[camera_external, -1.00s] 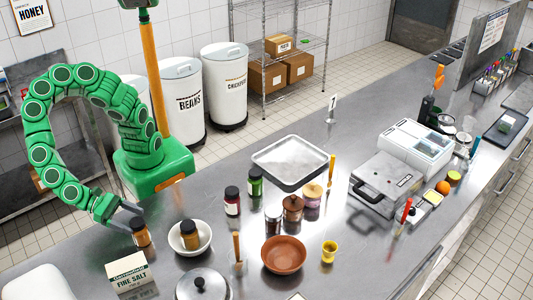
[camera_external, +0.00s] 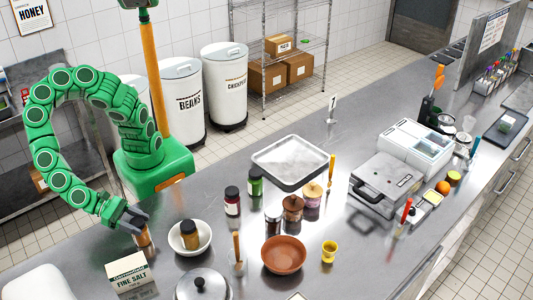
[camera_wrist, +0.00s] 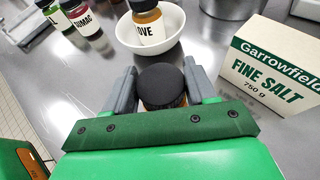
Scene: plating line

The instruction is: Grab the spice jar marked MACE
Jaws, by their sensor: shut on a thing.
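A spice jar with a dark lid and amber contents (camera_external: 145,239) stands on the steel counter at the left. It shows from above in the wrist view (camera_wrist: 162,85); its label is hidden, so I cannot read whether it says MACE. My gripper (camera_external: 137,222) is shut on this jar, with grey fingers on both sides of the lid in the wrist view (camera_wrist: 163,92). I cannot tell whether the jar is lifted. A similar jar stands in the white bowl; its visible label letters read "OVE" (camera_wrist: 151,28).
The white bowl (camera_external: 175,244) is close on the right. A Garrowfield fine salt box (camera_external: 128,274) stands just in front. A SUMAC jar (camera_wrist: 82,18), a green jar (camera_external: 255,183), a lidded pot (camera_external: 203,288) and a terracotta bowl (camera_external: 283,254) are farther right.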

